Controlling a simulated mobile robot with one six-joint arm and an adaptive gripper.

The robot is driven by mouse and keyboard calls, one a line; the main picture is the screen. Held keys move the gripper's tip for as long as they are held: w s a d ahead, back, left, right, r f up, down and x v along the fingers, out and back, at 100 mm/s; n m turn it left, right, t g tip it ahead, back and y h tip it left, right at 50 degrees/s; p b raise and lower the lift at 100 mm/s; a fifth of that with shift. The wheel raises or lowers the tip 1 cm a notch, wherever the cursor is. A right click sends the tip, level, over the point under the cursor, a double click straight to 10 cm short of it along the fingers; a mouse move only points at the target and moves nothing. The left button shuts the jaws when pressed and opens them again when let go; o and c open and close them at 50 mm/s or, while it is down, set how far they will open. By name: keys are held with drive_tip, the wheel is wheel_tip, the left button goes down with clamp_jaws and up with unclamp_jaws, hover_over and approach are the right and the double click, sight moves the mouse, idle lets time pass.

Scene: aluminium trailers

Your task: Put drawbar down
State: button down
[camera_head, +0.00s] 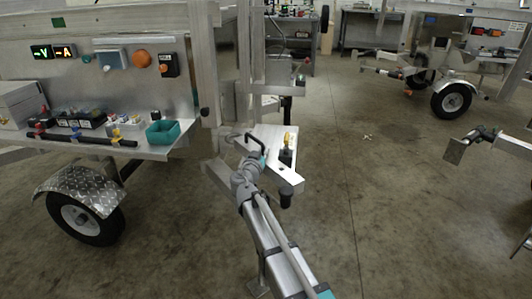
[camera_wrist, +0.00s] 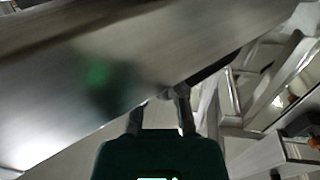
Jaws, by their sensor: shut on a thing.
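The drawbar (camera_head: 288,178) is a pale aluminium bar in front of the left trailer, with a black handle (camera_head: 257,141) at its near side. My gripper (camera_head: 262,152) is at this handle in the head view, and my arm partly covers the bar. In the wrist view my gripper (camera_wrist: 162,97) has its two dark fingers against a dark part at the edge of a large metal surface (camera_wrist: 60,90). It is shut on the drawbar. The exact contact is hard to make out, and I cannot tell whether the bar rests on anything.
The left trailer's panel (camera_head: 100,65) and shelf (camera_head: 70,150) with small parts and a teal bin (camera_head: 168,132) are close on the left. A wheel (camera_head: 85,217) stands below. Another trailer (camera_head: 450,65) is at the back right. The floor (camera_head: 370,200) between them is largely clear.

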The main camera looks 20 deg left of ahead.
idle(0.4)
drive_tip(key=c, duration=0.7)
unclamp_jaws()
drive_tip(key=shift+s, duration=0.15)
drive_tip(key=s, duration=1.1)
drive_tip(key=shift+s+d+f, duration=0.15)
drive_tip(key=shift+s+d, duration=0.15)
drive_tip(key=shift+s, duration=0.1)
